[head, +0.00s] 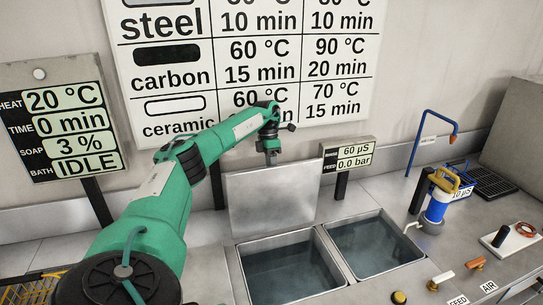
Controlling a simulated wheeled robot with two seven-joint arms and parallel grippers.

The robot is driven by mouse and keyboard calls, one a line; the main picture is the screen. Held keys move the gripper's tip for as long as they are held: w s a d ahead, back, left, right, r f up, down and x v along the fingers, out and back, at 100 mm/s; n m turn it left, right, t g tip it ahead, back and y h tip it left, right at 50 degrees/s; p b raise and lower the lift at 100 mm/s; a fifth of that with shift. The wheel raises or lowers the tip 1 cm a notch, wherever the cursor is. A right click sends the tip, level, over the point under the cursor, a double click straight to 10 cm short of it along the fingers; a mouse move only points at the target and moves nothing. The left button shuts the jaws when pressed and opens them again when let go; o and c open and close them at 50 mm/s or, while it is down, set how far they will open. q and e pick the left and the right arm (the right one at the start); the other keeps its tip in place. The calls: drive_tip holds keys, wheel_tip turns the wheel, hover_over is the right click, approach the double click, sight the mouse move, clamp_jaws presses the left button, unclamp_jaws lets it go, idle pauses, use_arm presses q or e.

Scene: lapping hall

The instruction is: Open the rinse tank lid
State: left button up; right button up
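A flat grey metal lid (272,200) stands upright behind the left one of two open tanks. The left tank (290,272) and the right tank (374,246) both hold clear liquid. No label shows which one is the rinse tank. My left gripper (271,158) points down at the top edge of the upright lid. It is small and dark, and I cannot tell whether its fingers touch the lid or are shut on it. My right gripper is out of view.
A small display (347,155) reading 60 µS stands behind the tanks. A blue cartridge (437,205) and a bent blue tap pipe (413,145) are at the right. A bath display (65,125) reading IDLE is at left.

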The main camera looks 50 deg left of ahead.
use_arm(q)
drive_tip(key=s+b+v, duration=0.1)
drive_tip(key=v, duration=0.6)
drive_tip(key=shift+w+r+b, duration=0.2)
drive_tip(key=shift+w+b, duration=0.1)
drive_tip(key=shift+w, duration=0.25)
